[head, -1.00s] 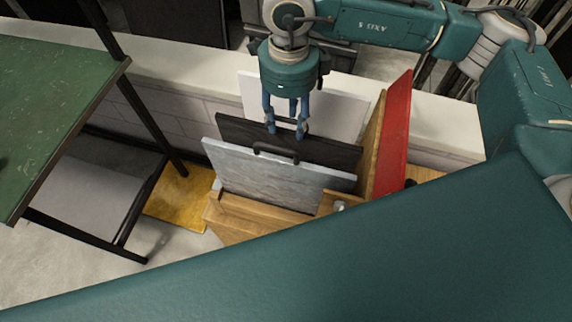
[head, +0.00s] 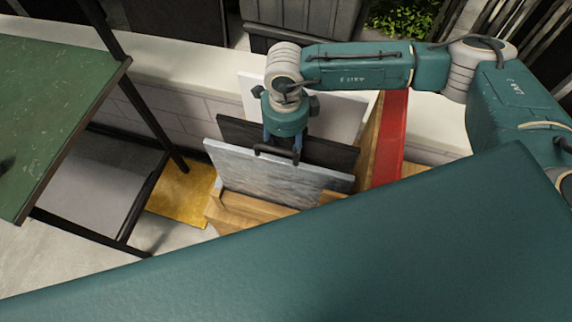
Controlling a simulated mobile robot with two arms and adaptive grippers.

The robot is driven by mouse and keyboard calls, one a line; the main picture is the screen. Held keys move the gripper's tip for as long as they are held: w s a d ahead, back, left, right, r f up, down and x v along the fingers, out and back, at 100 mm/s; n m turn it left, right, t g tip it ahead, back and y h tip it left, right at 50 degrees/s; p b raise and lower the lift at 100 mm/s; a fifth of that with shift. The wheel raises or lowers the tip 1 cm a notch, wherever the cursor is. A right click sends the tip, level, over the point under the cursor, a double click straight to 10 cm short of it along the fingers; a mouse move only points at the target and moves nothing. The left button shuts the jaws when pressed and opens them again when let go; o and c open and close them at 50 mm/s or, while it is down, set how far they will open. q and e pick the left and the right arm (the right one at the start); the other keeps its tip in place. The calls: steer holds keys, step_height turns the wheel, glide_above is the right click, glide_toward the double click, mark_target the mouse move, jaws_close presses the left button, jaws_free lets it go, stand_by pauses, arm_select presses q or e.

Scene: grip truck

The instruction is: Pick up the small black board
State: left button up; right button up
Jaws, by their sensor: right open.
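The small black board (head: 334,153) stands upright in a wooden rack (head: 240,209), between a grey marbled board in front and a white board behind. Its left and right parts show; its middle is hidden by my right gripper (head: 283,146). My right gripper points down at the top edge of the black board, with its fingers spread and open. My left gripper is not in view.
The white board (head: 340,115) stands behind. A red board (head: 391,140) is at the right. A green-topped table (head: 60,105) is at the left, with a yellow panel (head: 183,195) beside it.

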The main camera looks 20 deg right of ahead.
steer(key=shift+f, duration=0.15)
steer(key=shift+c, duration=0.3)
steer(key=shift+w, duration=0.1)
jaws_close()
step_height(320, 180, up, 19)
steer(key=b, duration=0.4)
steer(key=shift+f, duration=0.15)
steer(key=shift+r, duration=0.7)
